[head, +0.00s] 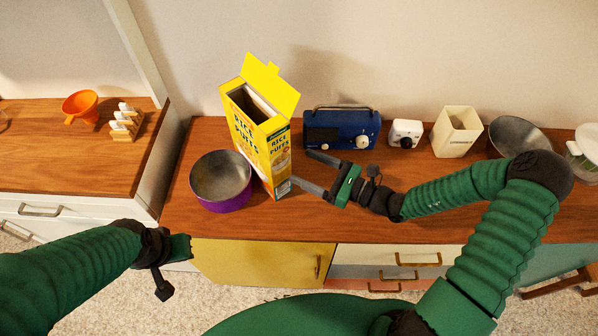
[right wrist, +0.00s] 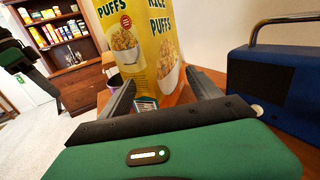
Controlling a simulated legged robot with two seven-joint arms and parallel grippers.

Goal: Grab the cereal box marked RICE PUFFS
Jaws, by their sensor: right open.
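The yellow RICE PUFFS cereal box (head: 262,142) stands upright with its top flaps open on the wooden hutch top (head: 330,220). It also shows in the right wrist view (right wrist: 140,45), straight ahead of the fingers. My right gripper (head: 308,170) is open, just right of the box, its fingers pointing at the box's side. In the right wrist view, the open fingers (right wrist: 163,85) reach towards the lower part of the box. I cannot tell whether they touch it. My left gripper (head: 185,248) is low at the left, in front of the hutch, and its fingers are not clearly visible.
A purple pot (head: 222,182) stands close left of the box. A blue radio (head: 341,128) stands behind my right gripper. A white timer (head: 405,133), a cream canister (head: 456,132) and a metal bowl (head: 518,134) stand further right. An orange funnel (head: 80,106) is on the left counter.

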